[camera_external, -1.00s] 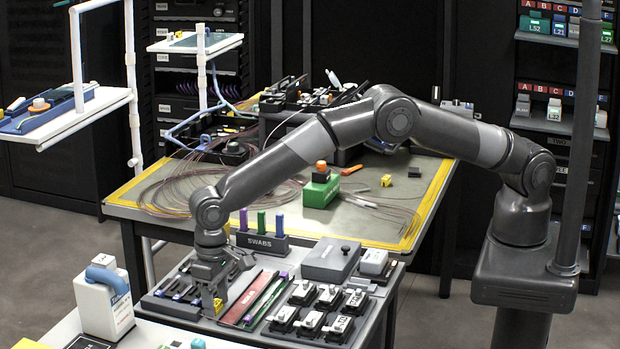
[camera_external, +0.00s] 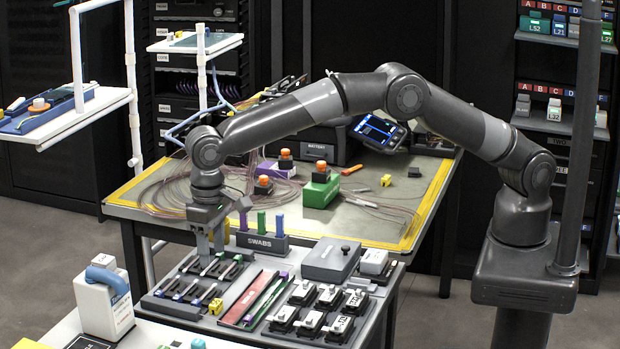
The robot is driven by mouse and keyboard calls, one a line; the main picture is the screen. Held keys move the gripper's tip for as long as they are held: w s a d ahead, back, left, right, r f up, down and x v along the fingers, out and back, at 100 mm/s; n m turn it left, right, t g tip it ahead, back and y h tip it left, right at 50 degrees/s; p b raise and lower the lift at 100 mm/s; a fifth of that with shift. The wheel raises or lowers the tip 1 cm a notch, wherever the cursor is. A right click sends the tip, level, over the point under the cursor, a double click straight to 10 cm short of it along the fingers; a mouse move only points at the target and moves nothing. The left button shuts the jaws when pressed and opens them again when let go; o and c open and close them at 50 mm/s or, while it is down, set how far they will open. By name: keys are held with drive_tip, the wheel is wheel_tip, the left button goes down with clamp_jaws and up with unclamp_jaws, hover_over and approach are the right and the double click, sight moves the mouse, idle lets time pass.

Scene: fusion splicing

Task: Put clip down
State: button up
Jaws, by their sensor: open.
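A small yellow clip (camera_external: 215,306) lies on the grey tool tray (camera_external: 206,324), just left of the red strip. My gripper (camera_external: 212,248) points down and is open, above and behind the clip, clear of it. No object shows between its fingers. Whether a second yellow piece on the back table (camera_external: 414,172) is a similar clip is too small to tell.
The swab rack (camera_external: 262,242) stands close right of my gripper.

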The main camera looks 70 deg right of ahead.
drive_tip(key=s+d+r+t, duration=0.2)
drive_tip(key=d+r, duration=1.6)
drive_tip(key=d, duration=0.3)
drive_tip(key=s+d+r+t+y, duration=0.1)
drive_tip(key=s+d+r, duration=0.2)
drive_tip(key=s+d, duration=0.3)
drive_tip(key=s+d+r, duration=0.3)
drive_tip(key=s+d, duration=0.1)
drive_tip(key=d, duration=0.4)
drive_tip(key=s+d+f+t, duration=0.1)
drive_tip(key=s+d+f, duration=0.1)
drive_tip(key=s+d, duration=0.5)
drive_tip(key=s+d+f+t+h, duration=0.1)
drive_tip(key=s+d+f, duration=0.2)
drive_tip(key=s+d, duration=0.4)
drive_tip(key=s, duration=0.8)
drive_tip(key=shift+f+t, duration=0.3)
